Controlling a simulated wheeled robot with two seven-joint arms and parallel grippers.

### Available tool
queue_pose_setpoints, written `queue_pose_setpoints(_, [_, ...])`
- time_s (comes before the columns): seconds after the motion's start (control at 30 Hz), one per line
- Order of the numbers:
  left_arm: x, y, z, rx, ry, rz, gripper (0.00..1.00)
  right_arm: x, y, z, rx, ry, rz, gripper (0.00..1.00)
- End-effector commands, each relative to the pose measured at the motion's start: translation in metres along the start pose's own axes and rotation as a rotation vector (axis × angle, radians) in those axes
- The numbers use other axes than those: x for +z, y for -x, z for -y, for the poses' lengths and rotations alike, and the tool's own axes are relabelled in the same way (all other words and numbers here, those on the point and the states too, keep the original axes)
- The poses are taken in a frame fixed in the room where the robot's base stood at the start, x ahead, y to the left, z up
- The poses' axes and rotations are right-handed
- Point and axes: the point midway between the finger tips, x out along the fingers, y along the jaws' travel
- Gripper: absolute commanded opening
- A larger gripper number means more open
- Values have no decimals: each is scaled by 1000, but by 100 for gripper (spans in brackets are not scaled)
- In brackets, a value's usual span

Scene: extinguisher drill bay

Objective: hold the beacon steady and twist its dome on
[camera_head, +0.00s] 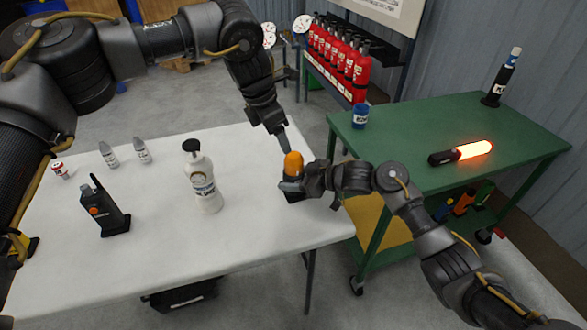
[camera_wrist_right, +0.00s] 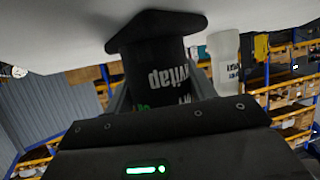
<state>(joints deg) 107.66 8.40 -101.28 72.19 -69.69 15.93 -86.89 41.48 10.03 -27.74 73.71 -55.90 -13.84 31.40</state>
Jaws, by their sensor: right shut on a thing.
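The beacon's black base (camera_head: 292,196) stands near the right edge of the white table. My right gripper (camera_head: 292,186) is shut on it from the right. In the right wrist view the base (camera_wrist_right: 155,75) shows upside down, with white lettering, between the fingers. The orange dome (camera_head: 293,163) is directly above the base, roughly upright; whether it is seated cannot be made out. My left gripper (camera_head: 287,146) reaches down from above, its fingertips at the dome's top. The view does not show whether they grip it. The dome is not visible in the right wrist view.
A white pump bottle (camera_head: 203,186) stands left of the beacon on the white table (camera_head: 150,250). A black radio (camera_head: 103,209) and small bottles (camera_head: 142,151) are farther left. A green cart (camera_head: 420,140) at right carries a glowing baton (camera_head: 474,149) and a blue can (camera_head: 360,116).

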Motion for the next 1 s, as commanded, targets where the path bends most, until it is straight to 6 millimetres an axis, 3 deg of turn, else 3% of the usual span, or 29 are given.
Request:
queue_pose_setpoints(0.23, [4, -29, -37, -7, -131, -42, 69, 0, 0, 0, 0, 0, -1, 20])
queue_pose_setpoints(0.43, [13, -17, -57, -125, -461, 0, 69, 0, 0, 0, 0, 0, -1, 20])
queue_pose_setpoints(0.7, [17, 6, -40, -317, -795, 97, 69, 0, 0, 0, 0, 0, -1, 20])
queue_pose_setpoints(1.0, [16, 5, -31, -360, -854, 118, 69, 0, 0, 0, 0, 0, -1, 20])
